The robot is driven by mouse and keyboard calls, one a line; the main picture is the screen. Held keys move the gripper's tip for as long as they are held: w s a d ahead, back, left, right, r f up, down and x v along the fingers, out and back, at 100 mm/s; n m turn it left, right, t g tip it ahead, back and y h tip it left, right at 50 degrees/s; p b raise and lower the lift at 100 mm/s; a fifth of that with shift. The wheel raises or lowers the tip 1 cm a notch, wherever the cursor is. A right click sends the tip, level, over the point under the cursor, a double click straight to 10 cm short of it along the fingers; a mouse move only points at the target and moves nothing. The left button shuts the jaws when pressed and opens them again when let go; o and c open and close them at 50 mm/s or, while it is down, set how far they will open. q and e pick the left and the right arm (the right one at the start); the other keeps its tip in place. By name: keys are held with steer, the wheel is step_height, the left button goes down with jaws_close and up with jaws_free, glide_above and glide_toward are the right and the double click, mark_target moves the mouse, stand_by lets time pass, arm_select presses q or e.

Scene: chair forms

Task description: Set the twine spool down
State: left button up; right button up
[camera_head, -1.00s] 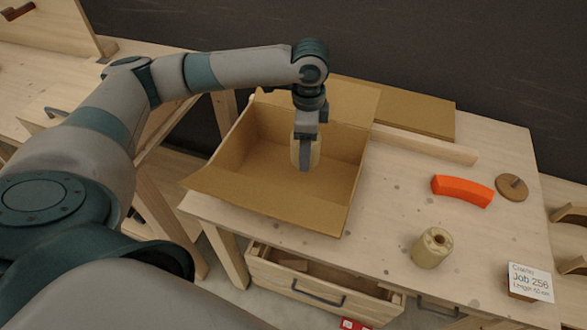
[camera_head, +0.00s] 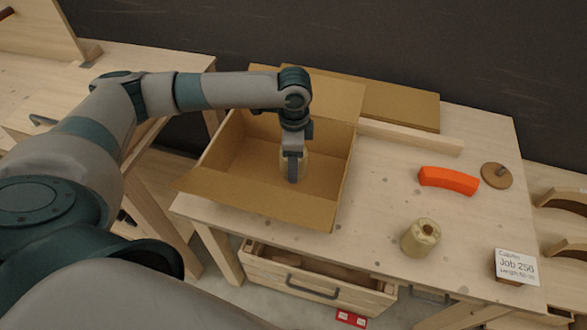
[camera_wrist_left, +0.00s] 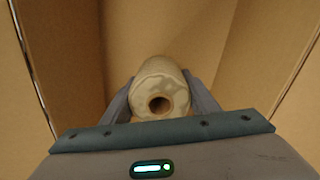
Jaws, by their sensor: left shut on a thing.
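My left gripper (camera_head: 293,178) is shut on a pale twine spool (camera_head: 304,167) inside the open cardboard box (camera_head: 228,186). In the left wrist view the spool (camera_wrist_left: 160,78) sits between both fingers, its end with the round hole facing the camera, and cardboard surrounds it. The finger covers much of the spool in the head view. I cannot tell whether its lower end touches the box floor. My right gripper is not in view.
A second, similar spool (camera_head: 421,238) stands upright on the workbench (camera_head: 375,215). An orange curved block (camera_head: 449,180), a round wooden disc (camera_head: 496,176) and a job card (camera_head: 517,266) are at the right. A drawer (camera_head: 318,283) below stands open. The bench's middle has free room.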

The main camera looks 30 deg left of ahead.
arm_select(q)
steer(key=shift+f+p, duration=0.45)
steer(key=shift+f, duration=1.4)
steer(key=shift+f, duration=0.15)
steer(key=o, duration=1.1)
steer(key=shift+o, duration=0.2)
steer(key=shift+r, duration=0.8)
step_height(320, 180, up, 11)
steer(key=b, duration=0.2)
steer(key=shift+b, duration=0.35)
